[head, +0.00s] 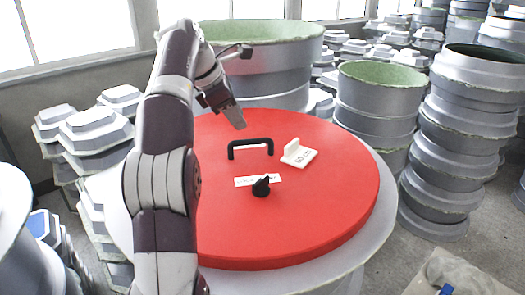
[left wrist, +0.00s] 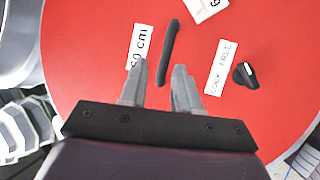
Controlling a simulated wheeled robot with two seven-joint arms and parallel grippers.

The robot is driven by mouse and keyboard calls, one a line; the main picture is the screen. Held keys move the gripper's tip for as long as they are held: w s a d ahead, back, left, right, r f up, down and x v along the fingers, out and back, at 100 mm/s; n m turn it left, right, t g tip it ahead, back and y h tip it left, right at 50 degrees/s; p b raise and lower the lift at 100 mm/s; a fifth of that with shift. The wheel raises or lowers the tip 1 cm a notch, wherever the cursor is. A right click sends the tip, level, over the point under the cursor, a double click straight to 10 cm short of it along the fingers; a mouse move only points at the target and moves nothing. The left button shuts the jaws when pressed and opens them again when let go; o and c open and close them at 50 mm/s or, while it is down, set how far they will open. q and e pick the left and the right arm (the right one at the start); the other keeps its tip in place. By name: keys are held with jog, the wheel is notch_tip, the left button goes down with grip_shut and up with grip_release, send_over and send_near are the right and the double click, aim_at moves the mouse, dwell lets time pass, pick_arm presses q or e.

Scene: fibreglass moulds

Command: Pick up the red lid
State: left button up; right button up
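The large round red lid (head: 330,205) lies flat on a light grey round mould (head: 378,220). A black bar handle (head: 250,143) stands up near its middle, with a black knob (head: 261,187) in front of it. My left gripper (head: 238,120) hangs above the lid, just behind and left of the handle, apart from it. In the left wrist view, the lid (left wrist: 85,60) fills most of the picture. There my left gripper (left wrist: 158,70) has its two fingers spread, with the handle (left wrist: 168,52) showing between and beyond the tips. My right gripper is not in view.
A white label block (head: 300,154) stands on the lid right of the handle. A "LOCK FREE" label (left wrist: 221,67) lies beside the knob (left wrist: 245,74). Large grey moulds (head: 380,100) stand behind, and a tall stack (head: 455,150) rises at the right. Stacked angular moulds (head: 95,130) are at the left.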

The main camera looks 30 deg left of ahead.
aim_at(248, 141)
pick_arm(q)
jog(key=s+f, duration=0.1)
jog(key=s+d+f, duration=0.1)
jog(key=f, duration=0.1)
jog(key=shift+d, duration=0.1)
jog(key=w+f, duration=0.1)
jog(key=w, duration=0.1)
jog(key=w+f+p, duration=0.1)
jog(key=w+f, duration=0.1)
jog(key=w+f+p, duration=0.1)
jog(key=w+f, duration=0.1)
jog(key=shift+d+f, duration=0.15)
jog(key=shift+d, duration=0.2)
jog(key=shift+s+d+f, duration=0.1)
jog(key=shift+s+f, duration=0.05)
jog(key=shift+s, duration=0.05)
jog(key=shift+s+r, duration=0.2)
jog(key=shift+s, duration=0.4)
jog(key=c, duration=0.4)
jog(key=shift+w+f, duration=0.15)
jog(key=shift+w, duration=0.05)
grip_shut()
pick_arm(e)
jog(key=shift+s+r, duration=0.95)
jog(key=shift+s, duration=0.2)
